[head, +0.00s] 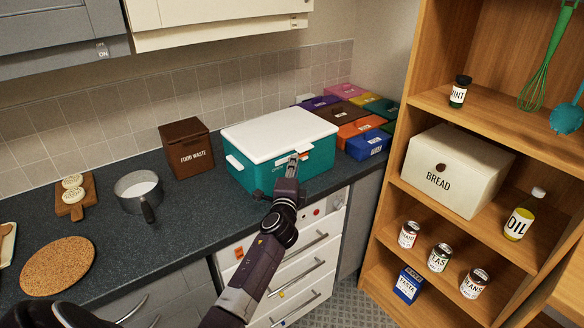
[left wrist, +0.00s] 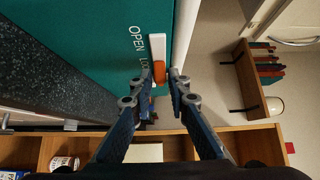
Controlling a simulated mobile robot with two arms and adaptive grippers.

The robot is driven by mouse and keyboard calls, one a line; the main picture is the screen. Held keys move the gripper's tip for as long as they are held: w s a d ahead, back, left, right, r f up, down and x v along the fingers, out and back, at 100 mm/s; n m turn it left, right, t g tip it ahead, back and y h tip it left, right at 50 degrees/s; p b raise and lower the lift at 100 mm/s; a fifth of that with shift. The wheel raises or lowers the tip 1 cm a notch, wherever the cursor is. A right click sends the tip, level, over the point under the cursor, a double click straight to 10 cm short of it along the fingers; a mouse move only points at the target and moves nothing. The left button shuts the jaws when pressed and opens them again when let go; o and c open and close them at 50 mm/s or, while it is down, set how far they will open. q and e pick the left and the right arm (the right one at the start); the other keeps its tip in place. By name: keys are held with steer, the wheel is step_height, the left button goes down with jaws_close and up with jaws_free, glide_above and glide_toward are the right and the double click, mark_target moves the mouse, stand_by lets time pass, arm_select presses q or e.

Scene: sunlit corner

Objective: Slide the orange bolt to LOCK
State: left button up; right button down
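The teal box (head: 255,178) with a white lid (head: 280,132) stands closed on the counter. In the left wrist view its teal front (left wrist: 100,60) carries the word OPEN and, below it, letters starting LO, the rest hidden by a finger. The orange bolt (left wrist: 158,72) sits beside the LO letters, at the lower end of a white strip (left wrist: 157,38). My left gripper (left wrist: 161,78) has one fingertip on each side of the bolt, with a small gap visible on the right. In the head view my left gripper (head: 292,168) is at the box front. My right gripper is not seen.
A brown food waste bin (head: 188,148) stands left of the box, a pot (head: 138,190) further left. Several coloured boxes (head: 361,130) lie at its right. A wooden shelf (head: 385,210) stands at the right. Drawers (head: 300,262) are below the counter.

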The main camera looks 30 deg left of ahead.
arm_select(q)
steer(key=shift+o, duration=1.1)
steer(key=v, duration=1.2)
steer(key=s+d+f+n+g+h, duration=0.1)
steer(key=d+f+g+h, duration=0.1)
steer(key=f, duration=0.8)
steer(key=s+d+f+g+h, duration=0.1)
steer(key=d+f, duration=0.1)
steer(key=f, duration=0.8)
steer(key=s+d+f+n+g+h, duration=0.1)
steer(key=s+d+f+n+g, duration=0.15)
steer(key=s+f, duration=0.6)
steer(key=s+d+f+n+g+h, duration=0.1)
steer(key=s+d+f+g+h, duration=0.2)
steer(key=f, duration=1)
steer(key=s+d+f+n+g, duration=0.1)
steer(key=s+f, duration=0.5)
steer(key=s, duration=0.7)
steer(key=s+d+f+n+g+b, duration=0.1)
steer(key=s+f+n+g, duration=0.2)
steer(key=s+f, duration=0.4)
steer(key=s+d+f+n+g, duration=0.1)
steer(key=s+f, duration=0.6)
steer(key=s, duration=1.2)
steer(key=shift+d+f+n+g, duration=0.2)
steer(key=shift+d+n+g, duration=0.2)
steer(key=shift+n+g, duration=0.4)
